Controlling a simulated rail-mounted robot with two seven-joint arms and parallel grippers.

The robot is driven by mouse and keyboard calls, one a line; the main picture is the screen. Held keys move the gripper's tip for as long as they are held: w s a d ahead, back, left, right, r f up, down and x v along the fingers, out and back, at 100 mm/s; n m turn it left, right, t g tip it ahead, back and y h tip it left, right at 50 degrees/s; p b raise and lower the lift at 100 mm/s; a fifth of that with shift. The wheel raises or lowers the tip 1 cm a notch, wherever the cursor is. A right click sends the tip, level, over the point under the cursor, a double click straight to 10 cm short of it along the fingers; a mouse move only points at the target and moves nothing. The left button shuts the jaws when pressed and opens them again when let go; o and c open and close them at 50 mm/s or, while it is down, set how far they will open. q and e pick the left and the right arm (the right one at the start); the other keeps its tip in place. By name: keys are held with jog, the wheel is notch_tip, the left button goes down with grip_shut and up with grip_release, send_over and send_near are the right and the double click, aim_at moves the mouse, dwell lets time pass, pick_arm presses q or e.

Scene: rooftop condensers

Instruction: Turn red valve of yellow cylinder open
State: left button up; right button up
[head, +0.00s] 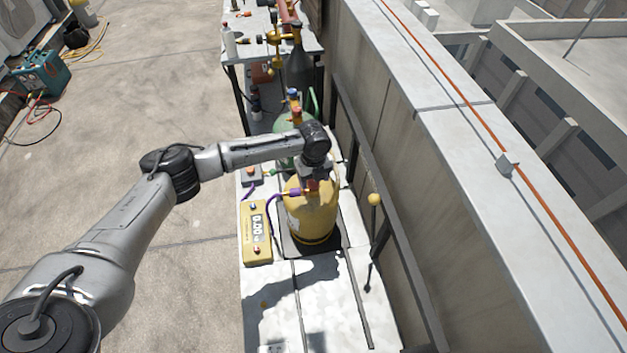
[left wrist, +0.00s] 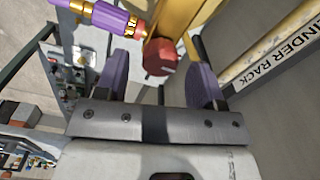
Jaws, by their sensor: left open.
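The yellow cylinder (head: 312,222) stands upright on a dark scale plate on the white table, below my left gripper in the head view. Its red valve (left wrist: 160,57) shows in the left wrist view as a faceted red knob near the top middle. My left gripper (left wrist: 158,70) is open, with a purple-padded finger on either side of the knob and visible gaps at both sides. In the head view my left gripper (head: 312,176) hangs over the cylinder's top and partly hides the valve. A purple hose (left wrist: 110,17) with brass ends meets the fitting beside the knob.
A yellow scale display (head: 257,235) reading 0.00 lies left of the cylinder. A green cylinder (head: 285,124) and a dark grey cylinder (head: 298,68) stand behind it. A wall with a rail (head: 400,250) runs close along the right. The table front (head: 310,295) is mostly clear.

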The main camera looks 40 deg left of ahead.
pick_arm(q)
jog(key=shift+f, duration=0.55)
jog(key=shift+r, duration=0.1)
jog(key=c, duration=0.9)
